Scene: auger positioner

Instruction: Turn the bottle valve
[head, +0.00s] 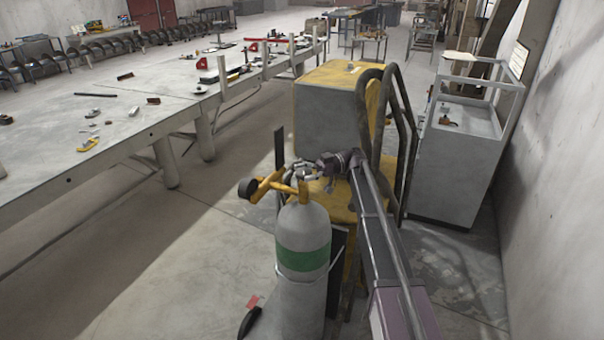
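The grey gas bottle (303,222) with a green band stands upright at the bottom middle of the head view. A yellow regulator with a dark round end (264,186) sticks out to the left from its top. The bottle valve (304,172) is at the top of the bottle, small and partly mixed with metal fittings. My arm comes up from the bottom right. My gripper (318,170) is at the valve, just right of and over the bottle's top. Its fingers are too small to tell if they touch or hold the valve.
A yellow and grey machine (330,112) with dark curved bars stands right behind the bottle. A grey cabinet (458,160) stands to its right, near the wall. A long metal table (90,150) with scattered tools is at the left. The floor between table and bottle is clear.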

